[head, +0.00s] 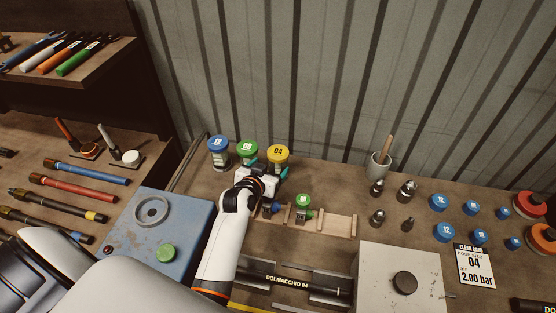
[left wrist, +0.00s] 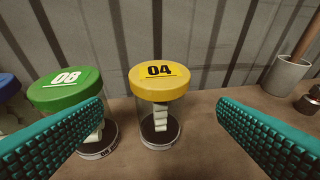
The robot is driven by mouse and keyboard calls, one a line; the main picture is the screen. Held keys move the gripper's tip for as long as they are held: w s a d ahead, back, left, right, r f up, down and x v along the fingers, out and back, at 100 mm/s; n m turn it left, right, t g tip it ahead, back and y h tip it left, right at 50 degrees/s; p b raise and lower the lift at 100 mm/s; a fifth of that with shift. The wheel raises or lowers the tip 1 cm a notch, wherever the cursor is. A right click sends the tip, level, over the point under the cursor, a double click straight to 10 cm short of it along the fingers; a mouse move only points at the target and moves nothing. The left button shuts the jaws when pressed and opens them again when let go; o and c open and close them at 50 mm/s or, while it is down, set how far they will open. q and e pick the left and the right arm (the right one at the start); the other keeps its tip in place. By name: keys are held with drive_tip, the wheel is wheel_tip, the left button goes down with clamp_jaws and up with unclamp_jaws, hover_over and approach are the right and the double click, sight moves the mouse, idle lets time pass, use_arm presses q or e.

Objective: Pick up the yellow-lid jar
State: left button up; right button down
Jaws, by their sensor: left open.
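The yellow-lid jar (head: 278,155) stands upright at the back of the bench, marked 04 on its lid. In the left wrist view the same jar (left wrist: 157,105) is clear glass with pale pieces stacked inside and a dark base. My left gripper (head: 268,167) is open just in front of it. In the left wrist view its teal ridged fingers (left wrist: 165,130) are spread wide on either side, with the jar beyond and between them, apart from both. The left finger overlaps the view of the green-lid jar (left wrist: 68,92). My right gripper is not seen.
The green-lid jar (head: 247,149) stands close left of the yellow one, and the blue-lid jar (head: 218,146) further left. A corrugated wall (head: 310,80) rises behind. A wooden rack (head: 338,224) lies in front. A grey cup (head: 379,164) stands to the right, with clear bench between.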

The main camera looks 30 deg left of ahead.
sight(278, 158)
use_arm(q)
drive_tip(key=x, duration=0.8)
drive_tip(key=shift+w+p, duration=0.1)
drive_tip(key=shift+p, duration=0.2)
drive_tip(key=shift+c, duration=0.3)
drive_tip(key=shift+c, duration=1.4)
drive_tip(key=c, duration=0.8)
